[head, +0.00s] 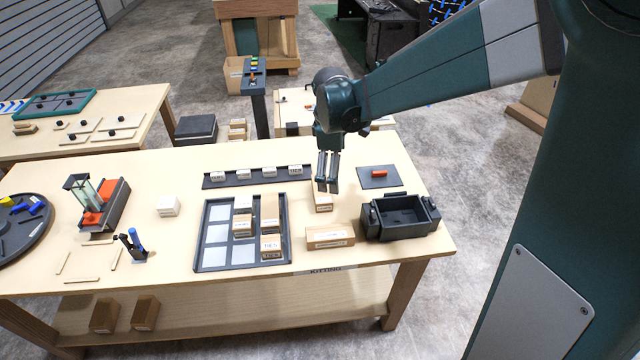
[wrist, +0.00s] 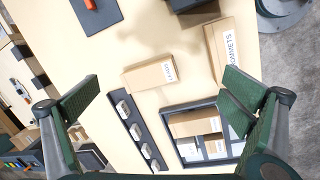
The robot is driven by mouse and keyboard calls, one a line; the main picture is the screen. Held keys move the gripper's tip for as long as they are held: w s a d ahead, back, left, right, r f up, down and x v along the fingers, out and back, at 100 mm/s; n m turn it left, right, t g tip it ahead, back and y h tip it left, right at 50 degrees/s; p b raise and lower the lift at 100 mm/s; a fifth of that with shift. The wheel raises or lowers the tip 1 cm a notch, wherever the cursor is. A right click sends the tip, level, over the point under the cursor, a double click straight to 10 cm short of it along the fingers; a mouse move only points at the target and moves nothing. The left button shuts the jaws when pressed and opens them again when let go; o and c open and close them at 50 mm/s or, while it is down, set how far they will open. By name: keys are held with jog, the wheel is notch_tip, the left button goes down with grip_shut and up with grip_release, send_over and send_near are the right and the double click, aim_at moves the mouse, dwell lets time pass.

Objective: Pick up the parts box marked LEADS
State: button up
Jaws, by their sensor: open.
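A tan cardboard parts box (head: 322,203) stands on the kitting table, just below my gripper (head: 328,187). In the wrist view the same box (wrist: 148,75) lies between my widely spread fingers (wrist: 160,78), with clear table around it. Its white end label faces right in that view; the lettering is too small to read surely, so I cannot confirm LEADS. My gripper is open, empty and pointing down. In the head view the fingers partly hide the box's top.
A longer box reading like GROMMETS (wrist: 222,50) sits nearby, also in the head view (head: 330,238). A sectioned tray (head: 199,250) holds several boxes. A dark bin (head: 400,228) stands to the right, a row of small white blocks (head: 244,174) behind.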

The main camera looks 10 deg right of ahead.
aim_at(323, 201)
jog(key=w+a+f+n+p, duration=0.1)
jog(key=w+f, duration=0.1)
jog(key=w+a+f+n+g+p, duration=0.1)
jog(key=w+f, duration=0.1)
jog(key=f, duration=0.1)
jog(key=w+a+f+n+p, duration=0.1)
jog(key=w+f+n, duration=0.1)
jog(key=w, duration=0.1)
jog(key=shift+a+f+g+h, duration=0.25)
jog(key=shift+a+g+h, duration=0.05)
jog(key=shift+a, duration=0.1)
jog(key=shift+w+a+f, duration=0.1)
jog(key=shift+w+f, duration=0.1)
jog(key=shift+f, duration=0.2)
jog(key=shift+f, duration=0.1)
jog(key=shift+f, duration=1.25)
jog(key=shift+d, duration=0.2)
jog(key=shift+d+f, duration=0.2)
jog(key=shift+f, duration=1.1)
jog(key=shift+d+f, duration=0.15)
jog(key=shift+f, duration=1.1)
